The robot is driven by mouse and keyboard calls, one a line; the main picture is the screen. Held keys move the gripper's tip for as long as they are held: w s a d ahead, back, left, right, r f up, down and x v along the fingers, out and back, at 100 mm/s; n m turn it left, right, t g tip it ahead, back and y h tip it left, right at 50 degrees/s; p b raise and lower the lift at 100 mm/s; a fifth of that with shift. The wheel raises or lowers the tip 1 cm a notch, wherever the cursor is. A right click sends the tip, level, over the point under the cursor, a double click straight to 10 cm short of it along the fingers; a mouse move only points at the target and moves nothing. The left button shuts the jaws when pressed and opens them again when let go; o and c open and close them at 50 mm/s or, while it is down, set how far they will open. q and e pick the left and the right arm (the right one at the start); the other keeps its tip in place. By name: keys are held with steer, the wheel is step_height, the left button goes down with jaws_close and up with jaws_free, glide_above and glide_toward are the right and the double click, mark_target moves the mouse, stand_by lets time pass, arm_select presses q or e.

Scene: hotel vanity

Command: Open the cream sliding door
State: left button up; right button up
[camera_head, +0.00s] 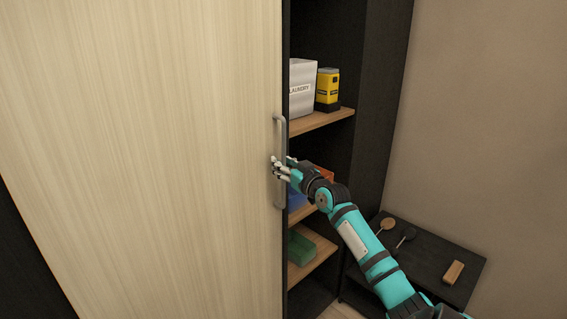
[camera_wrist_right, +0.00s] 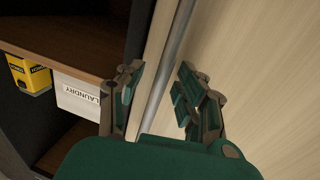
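The cream sliding door (camera_head: 150,130) has pale wood grain and fills the left and middle of the head view. Its right edge stands beside an uncovered strip of dark cabinet with shelves. A grey vertical bar handle (camera_head: 281,130) runs along that edge. My right gripper (camera_head: 277,168) is at the handle's middle height. In the right wrist view my right gripper (camera_wrist_right: 163,95) has its fingers spread, with the handle (camera_wrist_right: 172,70) running between them and gaps on both sides. The door (camera_wrist_right: 255,60) lies behind the right finger. My left gripper is not in view.
The shelves hold a white laundry box (camera_head: 302,88), a yellow and black item (camera_head: 327,90) and a green box (camera_head: 300,247). A low dark table (camera_head: 430,262) with a brush (camera_head: 453,272) and two round-headed items stands at right, below my right arm. A plain wall (camera_head: 485,110) is behind.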

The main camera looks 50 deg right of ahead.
steer(key=shift+w, duration=0.1)
steer(key=shift+c, duration=0.2)
jaws_close()
steer(key=shift+w+f, duration=0.1)
